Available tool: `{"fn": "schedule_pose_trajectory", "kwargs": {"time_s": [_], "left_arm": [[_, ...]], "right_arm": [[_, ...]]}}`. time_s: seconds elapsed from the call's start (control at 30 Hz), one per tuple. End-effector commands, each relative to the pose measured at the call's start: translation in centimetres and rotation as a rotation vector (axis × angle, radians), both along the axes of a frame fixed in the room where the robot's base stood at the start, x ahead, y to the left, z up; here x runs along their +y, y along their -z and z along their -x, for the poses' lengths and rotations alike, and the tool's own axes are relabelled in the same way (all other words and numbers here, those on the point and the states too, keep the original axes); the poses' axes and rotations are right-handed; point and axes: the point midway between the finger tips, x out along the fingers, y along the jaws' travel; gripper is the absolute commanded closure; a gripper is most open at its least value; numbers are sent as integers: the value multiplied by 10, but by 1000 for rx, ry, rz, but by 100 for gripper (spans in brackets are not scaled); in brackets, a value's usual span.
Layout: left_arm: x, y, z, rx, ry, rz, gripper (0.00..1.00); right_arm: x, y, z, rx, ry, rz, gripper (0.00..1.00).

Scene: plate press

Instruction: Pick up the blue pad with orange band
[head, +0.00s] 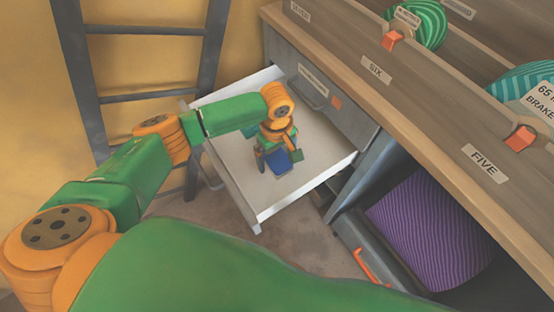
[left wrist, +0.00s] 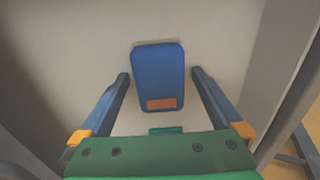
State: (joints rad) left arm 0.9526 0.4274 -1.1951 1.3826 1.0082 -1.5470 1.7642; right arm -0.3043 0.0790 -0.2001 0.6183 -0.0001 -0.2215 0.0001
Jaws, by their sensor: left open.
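The blue pad (left wrist: 158,70) with its orange band (left wrist: 160,104) lies flat on the floor of an open white drawer (head: 313,143). In the head view the pad (head: 280,164) shows only in part below my gripper. My left gripper (left wrist: 160,73) is open above the pad, with one finger on each side of it. I cannot tell the exact height of the fingertips over the drawer floor. In the head view the left gripper (head: 278,152) reaches down into the drawer. My right gripper is not in view.
The drawer walls stand around the pad. A wooden cabinet top with compartments labelled FIVE (head: 483,161) and SIX (head: 376,69) is at the right. A purple ribbed roll (head: 430,230) sits in a lower compartment. A dark ladder (head: 145,97) leans at the left wall.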

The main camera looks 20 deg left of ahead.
Motion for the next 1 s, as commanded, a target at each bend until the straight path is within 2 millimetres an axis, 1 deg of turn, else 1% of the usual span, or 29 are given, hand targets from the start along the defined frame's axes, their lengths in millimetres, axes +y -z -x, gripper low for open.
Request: {"fn": "schedule_pose_trajectory", "kwargs": {"time_s": [0.17,0.2,0.27,0.3,0.37,0.4,0.47,0.5,0.67,0.77,0.87,0.93,0.97,1.0], "left_arm": [[0,0,0,0,1,0,0],[0,0,0,0,1,0,11],[0,0,0,-1,1,1,27],[0,0,0,0,2,0,38],[0,0,0,0,2,0,54],[0,0,0,0,2,0,65],[0,0,0,0,2,0,81],[0,0,0,0,2,0,83],[0,-1,0,0,2,0,83],[0,-5,0,-1,1,1,83],[-1,-19,0,-1,2,2,83],[-1,-33,0,-1,2,2,83],[-2,-40,2,0,4,3,83],[-6,-50,9,1,6,4,83]], "right_arm": [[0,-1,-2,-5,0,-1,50],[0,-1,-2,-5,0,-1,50],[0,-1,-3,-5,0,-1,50],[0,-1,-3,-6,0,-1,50],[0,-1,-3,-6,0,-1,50],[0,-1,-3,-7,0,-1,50],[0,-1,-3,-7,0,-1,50],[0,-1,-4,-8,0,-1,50],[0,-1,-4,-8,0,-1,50],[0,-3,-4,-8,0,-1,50],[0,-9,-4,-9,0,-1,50],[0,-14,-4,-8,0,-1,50],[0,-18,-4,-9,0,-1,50],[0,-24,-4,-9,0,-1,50]]}}
